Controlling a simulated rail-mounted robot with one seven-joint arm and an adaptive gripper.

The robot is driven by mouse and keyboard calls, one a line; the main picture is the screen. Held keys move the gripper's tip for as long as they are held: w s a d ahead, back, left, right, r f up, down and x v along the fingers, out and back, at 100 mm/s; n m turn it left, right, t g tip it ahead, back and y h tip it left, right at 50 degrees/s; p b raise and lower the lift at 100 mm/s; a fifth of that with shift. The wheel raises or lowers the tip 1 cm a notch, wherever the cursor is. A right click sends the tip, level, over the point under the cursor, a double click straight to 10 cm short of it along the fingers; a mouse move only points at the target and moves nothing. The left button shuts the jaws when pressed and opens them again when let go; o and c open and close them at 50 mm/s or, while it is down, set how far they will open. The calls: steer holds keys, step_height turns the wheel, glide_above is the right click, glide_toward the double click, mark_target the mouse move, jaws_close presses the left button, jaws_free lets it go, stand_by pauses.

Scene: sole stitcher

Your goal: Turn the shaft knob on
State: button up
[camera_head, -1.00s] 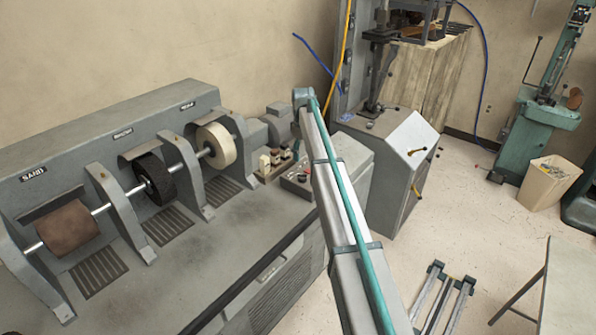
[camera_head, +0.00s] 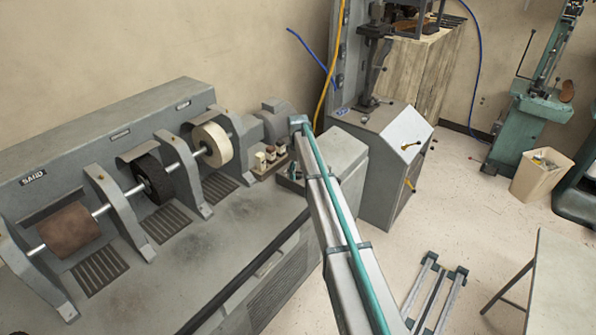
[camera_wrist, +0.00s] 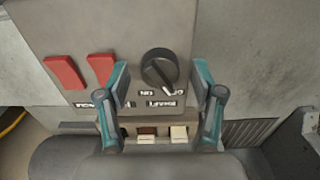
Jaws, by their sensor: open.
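The shaft knob (camera_wrist: 158,69) is a round dark knob on a grey control panel (camera_wrist: 210,30) in the wrist view. The "SHAFT" label lies below, seen upside down. My gripper (camera_wrist: 160,92) is open, with one teal finger on each side of the knob's lower part and a gap to it on both sides. In the head view my arm hides the gripper and the knob.
Two red switches (camera_wrist: 82,71) sit left of the knob.

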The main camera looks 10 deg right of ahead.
steer(key=shift+c, duration=0.3)
steer(key=c, duration=1.1)
